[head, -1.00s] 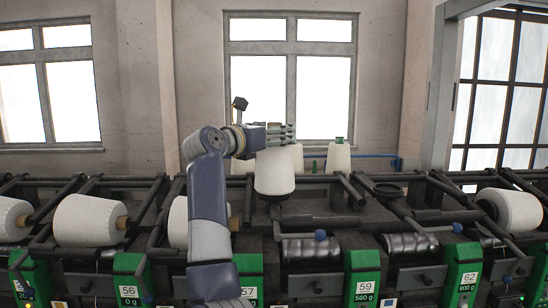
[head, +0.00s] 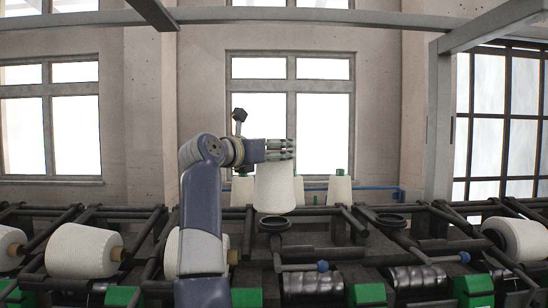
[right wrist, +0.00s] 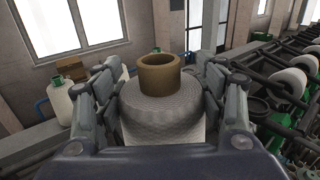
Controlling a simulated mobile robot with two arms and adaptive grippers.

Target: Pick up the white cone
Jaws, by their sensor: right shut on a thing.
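My right gripper (head: 280,149) is shut on a white cone (head: 275,188) near its upper end and holds it upright above the machine. The cone's bottom is apart from the dark round holder (head: 274,223) below it. In the right wrist view, the gripper's fingers (right wrist: 160,88) stand on both sides of the white cone (right wrist: 162,112), whose brown tube end (right wrist: 158,75) sticks up between them. My left gripper is not in view.
Other white cones lie on the winder at the left (head: 84,250) and right (head: 522,238). Several cones stand behind the machine, one with a green top (head: 340,190). Dark bars and arms (head: 325,265) crowd the machine top. The air above is clear.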

